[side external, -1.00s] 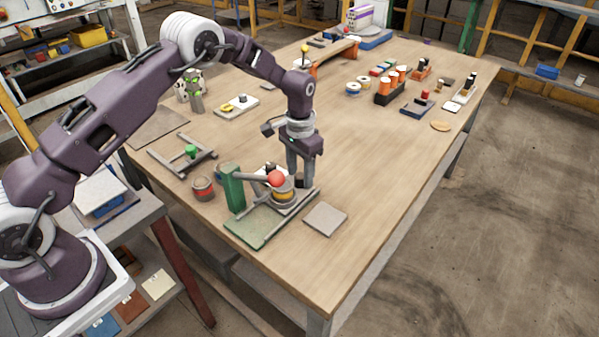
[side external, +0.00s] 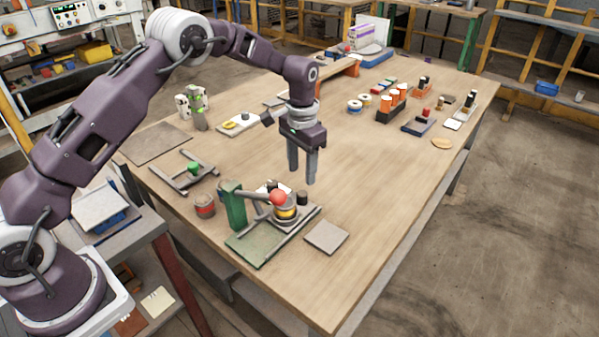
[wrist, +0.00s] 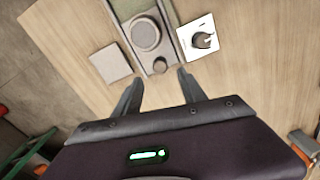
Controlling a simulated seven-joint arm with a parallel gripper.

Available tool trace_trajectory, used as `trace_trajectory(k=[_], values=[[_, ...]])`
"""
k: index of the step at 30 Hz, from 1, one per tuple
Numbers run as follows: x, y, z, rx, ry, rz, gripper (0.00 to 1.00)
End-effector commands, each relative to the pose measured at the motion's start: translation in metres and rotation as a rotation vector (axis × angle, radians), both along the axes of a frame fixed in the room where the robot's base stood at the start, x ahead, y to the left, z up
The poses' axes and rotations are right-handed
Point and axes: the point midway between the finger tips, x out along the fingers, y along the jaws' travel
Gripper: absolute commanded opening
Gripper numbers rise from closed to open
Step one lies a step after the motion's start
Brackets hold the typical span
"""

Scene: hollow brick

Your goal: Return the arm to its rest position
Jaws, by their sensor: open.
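My gripper (side external: 302,172) is open and empty, pointing down above the wooden table (side external: 380,185). It hangs just behind the green press-like fixture (side external: 236,210), which has a red ball on its lever. In the wrist view the two fingers of my gripper (wrist: 158,80) are spread apart with nothing between them. Beyond the fingertips are a round grey part (wrist: 146,35) and a smaller dark knob (wrist: 160,66) on the fixture's base. The fingers appear clear of the table and the fixture.
A flat grey plate (side external: 326,236) lies right of the fixture. A red-banded can (side external: 204,205) and a frame with a green knob (side external: 193,168) stand to its left. The table's right front is clear.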

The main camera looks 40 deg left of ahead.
Motion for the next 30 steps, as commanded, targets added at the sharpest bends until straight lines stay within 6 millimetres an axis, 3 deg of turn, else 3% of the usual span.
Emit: trace_trajectory(k=[2, 5, 6, 9, 13, 15, 18, 21, 25, 30], values=[[-0.004, 0.0, 0.022, -0.002, -0.02, 0.008, 0.49], [-0.028, 0.0, 0.087, -0.009, -0.08, 0.035, 0.49], [-0.045, 0.0, 0.117, -0.013, -0.11, 0.047, 0.49], [-0.101, -0.001, 0.182, -0.023, -0.187, 0.081, 0.49], [-0.187, -0.001, 0.235, -0.034, -0.287, 0.119, 0.49], [-0.237, -0.002, 0.246, -0.039, -0.339, 0.137, 0.49], [-0.298, -0.002, 0.245, -0.044, -0.405, 0.16, 0.49], [-0.339, -0.002, 0.233, -0.047, -0.455, 0.178, 0.49], [-0.364, -0.001, 0.22, -0.048, -0.485, 0.19, 0.49], [-0.368, -0.001, 0.218, -0.048, -0.489, 0.193, 0.49]])
